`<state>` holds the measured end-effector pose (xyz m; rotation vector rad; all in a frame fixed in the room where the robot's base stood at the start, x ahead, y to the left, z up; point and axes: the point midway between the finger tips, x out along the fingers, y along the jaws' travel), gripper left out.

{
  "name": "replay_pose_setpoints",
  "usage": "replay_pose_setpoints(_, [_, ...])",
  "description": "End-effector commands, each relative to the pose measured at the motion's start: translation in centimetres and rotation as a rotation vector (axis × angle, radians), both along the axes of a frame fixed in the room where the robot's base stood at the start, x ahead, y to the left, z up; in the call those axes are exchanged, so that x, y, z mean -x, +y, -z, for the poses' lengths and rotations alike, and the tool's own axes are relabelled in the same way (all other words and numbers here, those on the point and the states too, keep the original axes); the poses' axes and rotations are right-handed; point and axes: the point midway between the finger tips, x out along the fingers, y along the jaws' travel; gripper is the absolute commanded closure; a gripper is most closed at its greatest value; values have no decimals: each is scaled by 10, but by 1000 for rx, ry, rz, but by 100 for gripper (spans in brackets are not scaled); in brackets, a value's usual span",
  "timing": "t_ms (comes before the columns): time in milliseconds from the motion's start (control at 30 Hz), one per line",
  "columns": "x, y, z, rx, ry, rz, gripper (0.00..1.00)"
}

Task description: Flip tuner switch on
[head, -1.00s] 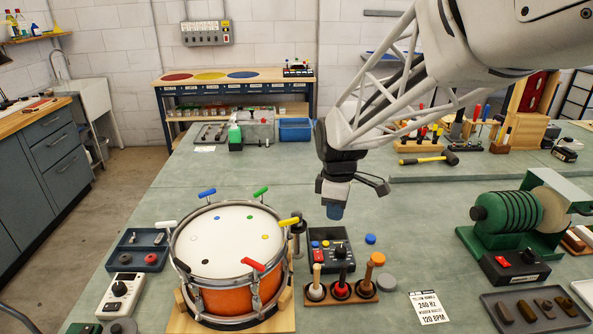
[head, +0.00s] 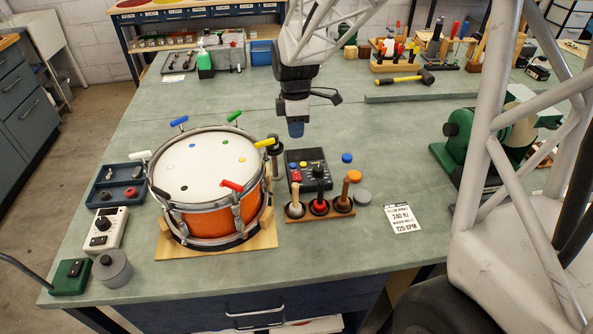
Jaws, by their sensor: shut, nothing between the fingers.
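My gripper (head: 296,130) hangs pointing down over the bench, behind the dark control panel and right of the drum. Its blue tip looks shut, with nothing seen held. A white box (head: 104,229) with a black round knob and a dark switch-like part near its front stands left of the drum. A small green box (head: 70,277) with a black switch-like part lies at the bench's front left corner. No label shows which of these is the tuner, and the switch positions are too small to tell. My gripper is far from both boxes.
The orange drum (head: 215,196) with coloured T-handles stands on a wooden board. A dark control panel (head: 313,182) sits right of it, behind a wooden rack (head: 343,212) of upright mallets. A grey cylinder (head: 113,267) stands beside the green box. The bench behind the drum is mostly clear.

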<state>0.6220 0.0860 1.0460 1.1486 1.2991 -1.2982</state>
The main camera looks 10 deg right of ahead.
Motion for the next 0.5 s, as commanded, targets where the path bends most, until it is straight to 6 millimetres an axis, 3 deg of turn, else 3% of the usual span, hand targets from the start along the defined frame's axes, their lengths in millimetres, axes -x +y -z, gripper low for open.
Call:
replay_pose_setpoints(267, [1, 0, 5, 0, 1, 1, 100])
replay_pose_setpoints(500, [4, 0, 27, 0, 3, 1, 100])
